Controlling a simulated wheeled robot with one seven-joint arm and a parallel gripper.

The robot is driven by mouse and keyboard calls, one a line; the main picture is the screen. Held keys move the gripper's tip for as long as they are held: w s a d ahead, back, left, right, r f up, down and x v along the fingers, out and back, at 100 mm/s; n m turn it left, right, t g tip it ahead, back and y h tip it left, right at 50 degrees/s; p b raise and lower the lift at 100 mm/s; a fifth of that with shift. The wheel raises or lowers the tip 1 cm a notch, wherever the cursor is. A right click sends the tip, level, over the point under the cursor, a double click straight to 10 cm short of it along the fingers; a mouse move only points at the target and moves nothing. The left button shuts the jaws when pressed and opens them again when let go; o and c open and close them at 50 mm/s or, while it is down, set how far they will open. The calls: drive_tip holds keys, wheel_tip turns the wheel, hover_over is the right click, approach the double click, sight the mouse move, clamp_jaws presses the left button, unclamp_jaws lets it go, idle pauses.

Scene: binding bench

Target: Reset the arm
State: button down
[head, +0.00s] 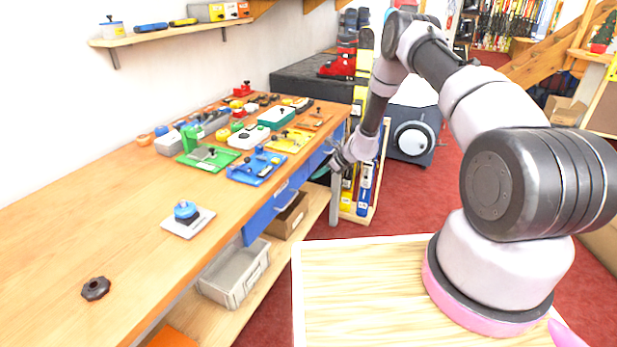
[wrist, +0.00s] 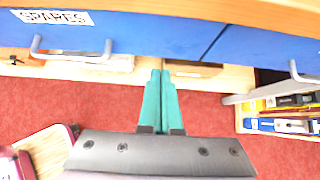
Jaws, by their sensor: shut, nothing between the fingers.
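My gripper (head: 322,173) hangs at the front edge of the bench in the head view, beside the blue drawers and below the bench top. In the wrist view my gripper (wrist: 163,76) shows two teal fingers pressed together with nothing between them. The fingers point towards the lower shelf, under a blue drawer front labelled "SPARES" (wrist: 80,42). My arm reaches out from its base on the right of the head view and bends down to the bench.
The wooden bench (head: 120,210) carries several coloured trays and tools. A blue knob on a white plate (head: 187,218) and a dark knob (head: 95,289) lie nearer. A grey bin (head: 232,275) and cardboard box (head: 287,216) sit below. Red floor is open right of the bench.

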drive_tip(key=v, duration=0.8)
drive_tip(key=s+r+n, duration=0.3)
drive_tip(key=r, duration=0.9)
drive_tip(key=s+r+n, duration=0.3)
drive_tip(key=r+n, duration=0.1)
drive_tip(key=r, duration=0.7)
drive_tip(key=s+r+n, duration=0.3)
drive_tip(key=r, duration=0.9)
drive_tip(key=s+d+r+n+h, duration=0.35)
drive_tip(key=s+r+n, duration=0.25)
drive_tip(key=s+r, duration=0.75)
drive_tip(key=s+d+n+t+h, duration=0.1)
drive_tip(key=s+d+n, duration=0.1)
drive_tip(key=s, duration=0.5)
drive_tip(key=s+d+r+n+t+h, duration=0.1)
drive_tip(key=s+d, duration=0.3)
drive_tip(key=s, duration=0.4)
drive_tip(key=shift+s+r+n+t, duration=0.25)
drive_tip(key=shift+n+t, duration=0.05)
drive_tip(key=shift+n, duration=0.1)
